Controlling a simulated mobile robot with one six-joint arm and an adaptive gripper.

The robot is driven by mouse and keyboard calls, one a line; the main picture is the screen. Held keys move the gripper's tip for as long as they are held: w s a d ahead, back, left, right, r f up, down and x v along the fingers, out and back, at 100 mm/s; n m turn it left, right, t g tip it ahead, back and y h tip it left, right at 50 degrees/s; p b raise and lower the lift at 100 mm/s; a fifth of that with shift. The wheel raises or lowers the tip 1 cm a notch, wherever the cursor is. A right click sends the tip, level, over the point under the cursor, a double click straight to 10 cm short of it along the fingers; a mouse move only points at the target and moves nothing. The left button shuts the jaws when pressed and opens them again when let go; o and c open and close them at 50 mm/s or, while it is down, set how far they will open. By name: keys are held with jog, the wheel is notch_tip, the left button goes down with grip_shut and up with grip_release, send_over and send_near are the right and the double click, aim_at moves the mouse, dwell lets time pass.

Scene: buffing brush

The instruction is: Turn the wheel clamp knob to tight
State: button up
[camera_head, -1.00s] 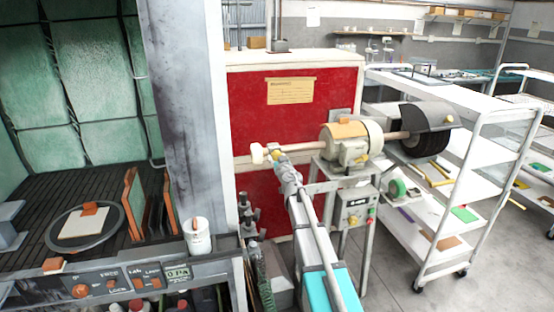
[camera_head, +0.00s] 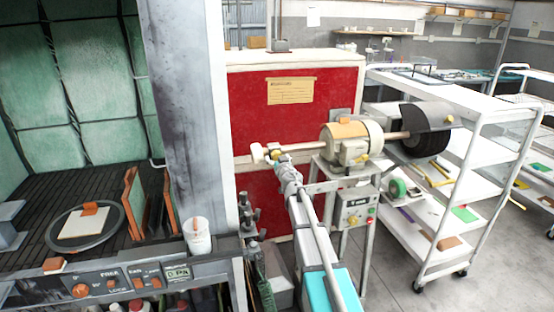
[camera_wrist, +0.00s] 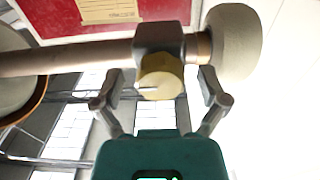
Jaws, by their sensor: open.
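The clamp knob (camera_wrist: 160,78) is a yellow, faceted knob on a dark block (camera_wrist: 158,38) at the end of the machine's shaft (camera_wrist: 80,56). In the head view the knob (camera_head: 276,154) is small, next to the pale buffing wheel (camera_head: 258,154). The wheel (camera_wrist: 234,42) also shows at the upper right in the wrist view. My gripper (camera_wrist: 160,84) is open, with one finger on each side of the knob and a visible gap on both sides. In the head view my gripper (camera_head: 281,161) is too small to make out its fingers.
The buffing motor (camera_head: 352,143) stands on a metal stand right of the wheel, with a dark brush (camera_head: 426,143) on its far side. A red panel (camera_head: 248,115) is behind. A grey pillar (camera_head: 182,110) and a cabinet stand left; a white trolley (camera_head: 470,150) stands right.

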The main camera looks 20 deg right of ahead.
jog(key=shift+s, duration=0.15)
jog(key=s, duration=1.1)
jog(key=shift+s, duration=0.4)
